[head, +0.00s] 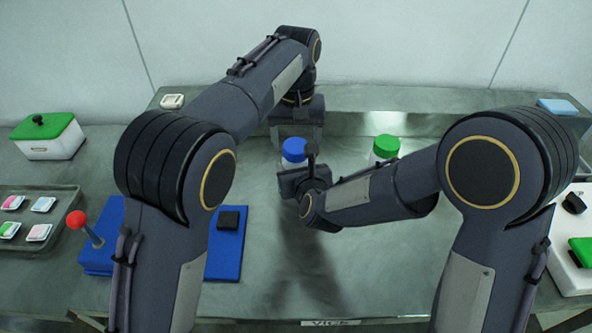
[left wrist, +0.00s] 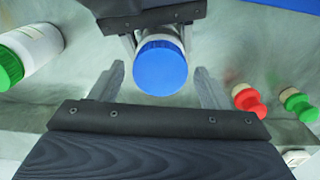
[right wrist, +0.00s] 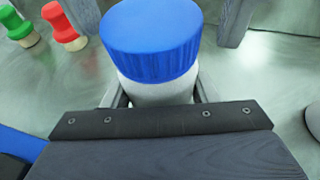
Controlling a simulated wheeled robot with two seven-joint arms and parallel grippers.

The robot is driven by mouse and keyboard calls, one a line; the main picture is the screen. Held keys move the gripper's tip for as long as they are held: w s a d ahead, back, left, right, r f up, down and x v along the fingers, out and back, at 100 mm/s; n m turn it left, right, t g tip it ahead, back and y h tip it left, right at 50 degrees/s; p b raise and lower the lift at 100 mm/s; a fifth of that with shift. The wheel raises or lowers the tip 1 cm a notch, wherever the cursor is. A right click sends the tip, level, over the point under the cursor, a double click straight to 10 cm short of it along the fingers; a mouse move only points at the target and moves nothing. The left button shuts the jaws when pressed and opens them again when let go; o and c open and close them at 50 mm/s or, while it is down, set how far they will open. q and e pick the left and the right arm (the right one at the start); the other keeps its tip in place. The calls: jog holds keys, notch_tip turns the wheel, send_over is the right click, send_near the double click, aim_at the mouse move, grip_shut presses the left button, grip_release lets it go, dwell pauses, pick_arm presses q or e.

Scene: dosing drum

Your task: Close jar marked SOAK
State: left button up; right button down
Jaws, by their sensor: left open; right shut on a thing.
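A white jar with a blue lid (head: 294,149) stands upright at the table's middle; the lid (left wrist: 160,68) sits on the jar's top, how tightly I cannot tell. No marking is readable on the jar body (right wrist: 160,92). My right gripper (right wrist: 158,98) is shut on the white body below the lid; in the head view its wrist hides the lower jar. My left gripper (left wrist: 159,76) is open, its fingers on either side of the blue lid with gaps between.
A green-lidded white jar (head: 385,148) stands to the right, partly hidden by my right arm. A red piece (left wrist: 249,101) and a green piece (left wrist: 298,104) stand near the held jar.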

pick_arm(q)
jog(key=shift+f, duration=0.35)
jog(key=shift+c, duration=0.4)
jog(key=c, duration=0.9)
jog(key=o, duration=1.1)
jog(key=shift+o, duration=0.2)
notch_tip(320, 180, up, 12)
pick_arm(e)
jog(key=shift+c, duration=2.4)
grip_release()
